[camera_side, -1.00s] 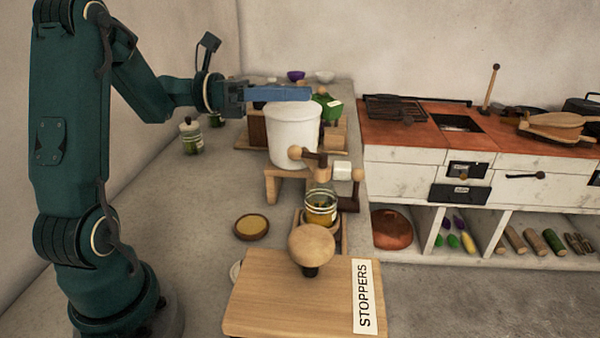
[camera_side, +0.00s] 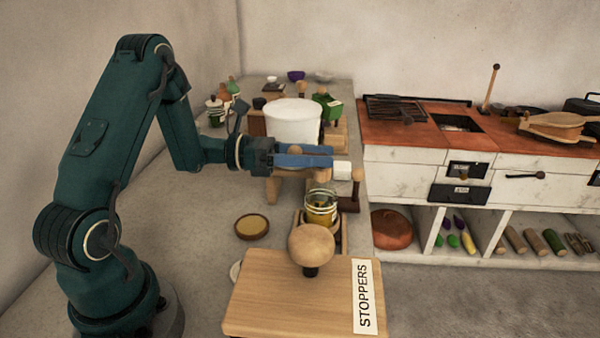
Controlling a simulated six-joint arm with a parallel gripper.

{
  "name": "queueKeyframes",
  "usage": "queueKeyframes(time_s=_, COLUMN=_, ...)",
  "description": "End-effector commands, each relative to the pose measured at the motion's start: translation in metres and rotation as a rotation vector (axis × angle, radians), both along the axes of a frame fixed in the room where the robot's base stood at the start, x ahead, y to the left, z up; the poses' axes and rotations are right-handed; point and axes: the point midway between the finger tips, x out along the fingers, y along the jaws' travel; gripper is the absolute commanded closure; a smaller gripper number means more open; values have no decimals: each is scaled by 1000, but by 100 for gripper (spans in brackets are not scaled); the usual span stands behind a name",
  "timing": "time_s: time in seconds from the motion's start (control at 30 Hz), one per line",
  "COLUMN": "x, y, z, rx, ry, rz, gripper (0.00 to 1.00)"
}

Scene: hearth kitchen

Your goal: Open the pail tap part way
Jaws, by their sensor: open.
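The white pail (camera_side: 293,118) stands on a wooden stand (camera_side: 273,188) near the middle of the counter. Its wooden tap is at the pail's front; the round knob (camera_side: 295,150) shows just above my fingers, and the rest of the tap is hidden behind them. My gripper (camera_side: 331,156) is open, with its blue fingers pointing right across the front of the pail at tap height. I cannot tell whether a finger touches the tap. A glass jar (camera_side: 320,210) with yellowish contents stands below, on a wooden piece.
A board labelled STOPPERS (camera_side: 290,295) lies in front, with a large wooden ball stopper (camera_side: 311,245) at its far edge. A small round dish (camera_side: 252,227) sits left of the jar. A white block (camera_side: 343,171) is right of my fingers. Jars (camera_side: 216,110) stand at back left.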

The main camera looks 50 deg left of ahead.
Motion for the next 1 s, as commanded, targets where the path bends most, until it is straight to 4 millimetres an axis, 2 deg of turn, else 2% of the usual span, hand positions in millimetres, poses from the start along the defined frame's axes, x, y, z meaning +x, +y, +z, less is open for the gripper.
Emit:
queueKeyframes(time_s=0.2, x=9, y=-9, z=0, rx=0, ry=1, rz=-1, gripper=38)
queueKeyframes(time_s=0.47, x=9, y=-9, z=0, rx=-1, ry=1, rz=1, gripper=38)
queueKeyframes(time_s=0.6, x=9, y=-9, z=0, rx=-1, ry=1, rz=1, gripper=91)
queueKeyframes(time_s=0.63, x=9, y=-9, z=0, rx=-1, ry=1, rz=1, gripper=100)
queueKeyframes(time_s=0.83, x=10, y=-10, z=1, rx=-3, ry=0, rz=17, gripper=100)
queueKeyframes(time_s=1.0, x=9, y=-11, z=1, rx=-6, ry=0, rz=107, gripper=100)
